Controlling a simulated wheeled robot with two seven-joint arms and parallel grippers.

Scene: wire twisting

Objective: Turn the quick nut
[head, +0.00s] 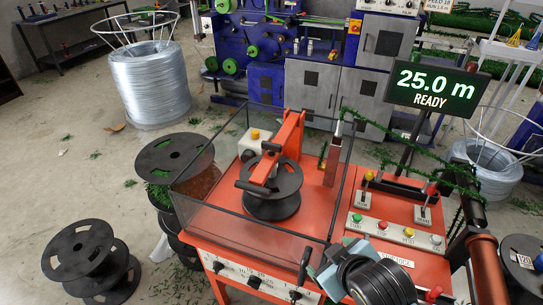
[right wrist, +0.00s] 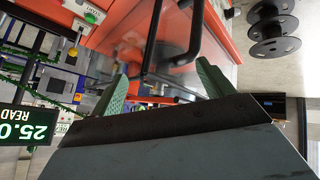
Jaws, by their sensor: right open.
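In the head view, a black spool (head: 272,190) sits inside a clear-walled guard (head: 262,238) on an orange machine. An orange arm (head: 288,138) reaches over the spool. A dark bar (head: 253,188) lies across the spool's top; I cannot tell whether it is the quick nut. My right gripper (head: 318,273) is at the guard's front right, outside it. A black upright handle (head: 303,266) is close beside its fingers. In the right wrist view, the open green fingers of my right gripper (right wrist: 162,82) point towards the black handle (right wrist: 193,38), without clear contact. My left gripper is not in view.
A button panel (head: 395,230) and levers are on the machine's right side. A display (head: 433,88) reads 25.0 m READY. Black spools (head: 90,255) stand on the floor at left.

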